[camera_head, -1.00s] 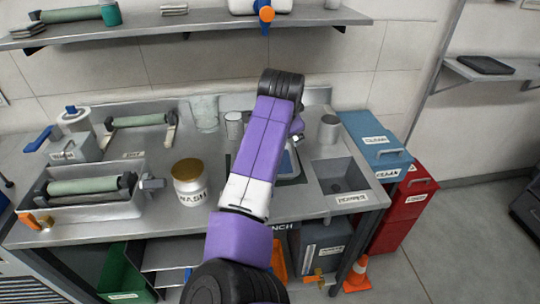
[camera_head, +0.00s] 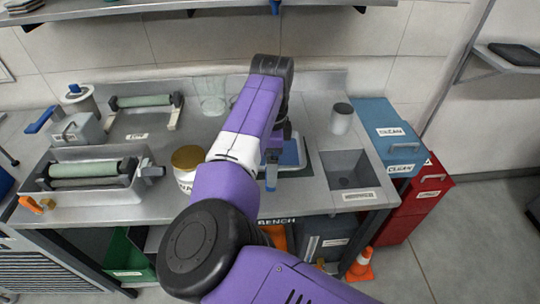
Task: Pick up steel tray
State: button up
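A shallow tray (camera_head: 292,152) with a grey rim and blue inside lies on the bench, partly hidden by my arm. I cannot tell for certain that it is the steel tray. A larger grey metal tray (camera_head: 88,196) holding green rollers stands at the left of the bench. My gripper (camera_head: 271,180) points down in front of the blue-inside tray, with a grey and blue finger part showing. The rest of it is hidden behind my purple arm, and I cannot see the gap between the fingers. No held object shows.
On the bench (camera_head: 320,105) are a gold-lidded jar (camera_head: 187,165), a clear beaker (camera_head: 212,102), a grey cup (camera_head: 341,120) and a sunken basin (camera_head: 350,172). Blue (camera_head: 385,125) and red (camera_head: 425,200) bins stand at the right. A shelf (camera_head: 180,8) hangs above.

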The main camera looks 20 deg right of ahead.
jog(key=shift+a+f+p, duration=0.15)
jog(key=shift+f+p, duration=0.15)
jog(key=shift+f, duration=1.8)
jog(key=shift+c, duration=0.2)
jog(key=shift+w, duration=0.1)
jog(key=c, duration=1.2)
jog(key=shift+r, duration=0.1)
